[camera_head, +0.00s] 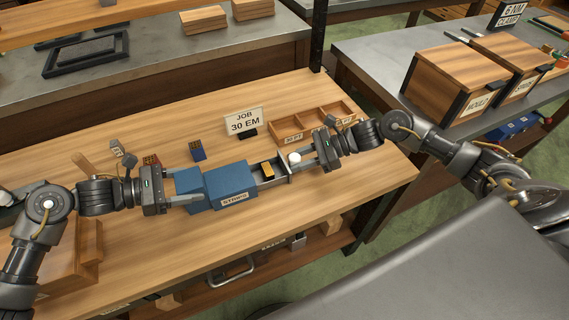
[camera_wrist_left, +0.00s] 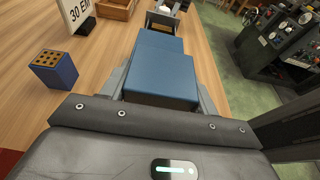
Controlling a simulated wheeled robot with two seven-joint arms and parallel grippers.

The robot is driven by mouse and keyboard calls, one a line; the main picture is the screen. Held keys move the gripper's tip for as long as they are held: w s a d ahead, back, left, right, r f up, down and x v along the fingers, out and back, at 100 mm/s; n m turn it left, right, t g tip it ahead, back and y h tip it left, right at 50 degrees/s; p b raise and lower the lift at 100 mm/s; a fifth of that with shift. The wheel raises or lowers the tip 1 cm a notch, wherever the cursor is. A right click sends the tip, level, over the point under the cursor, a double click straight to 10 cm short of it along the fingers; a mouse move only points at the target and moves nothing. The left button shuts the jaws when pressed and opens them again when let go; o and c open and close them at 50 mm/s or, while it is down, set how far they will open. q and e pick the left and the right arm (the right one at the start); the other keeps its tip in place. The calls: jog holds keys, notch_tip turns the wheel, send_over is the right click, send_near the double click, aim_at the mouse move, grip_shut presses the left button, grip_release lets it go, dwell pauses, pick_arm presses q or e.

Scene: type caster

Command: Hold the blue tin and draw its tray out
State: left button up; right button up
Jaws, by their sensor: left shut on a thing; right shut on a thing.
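The blue tin (camera_head: 231,182) lies on the wooden bench in the middle of the head view, with a label on its front side. My left gripper (camera_head: 180,190) is shut on the tin's left end; the left wrist view shows its fingers on either side of the blue tin (camera_wrist_left: 163,75). The grey tray (camera_head: 270,184) sticks out of the tin's right end. A yellow-topped block (camera_head: 267,170) and a white round piece (camera_head: 294,157) show at the tray. My right gripper (camera_head: 302,163) is shut on the tray's right end, its fingertips partly hidden.
A "JOB 30 EM" sign (camera_head: 245,122) and a divided wooden box (camera_head: 289,127) stand behind the tin. A small blue block (camera_head: 198,151) stands behind its left end. Bare bench lies in front. Wooden boxes (camera_head: 452,82) stand on the right table.

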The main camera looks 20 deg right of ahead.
jog(key=o, duration=0.9)
jog(key=v, duration=1.2)
jog(key=shift+r, duration=0.1)
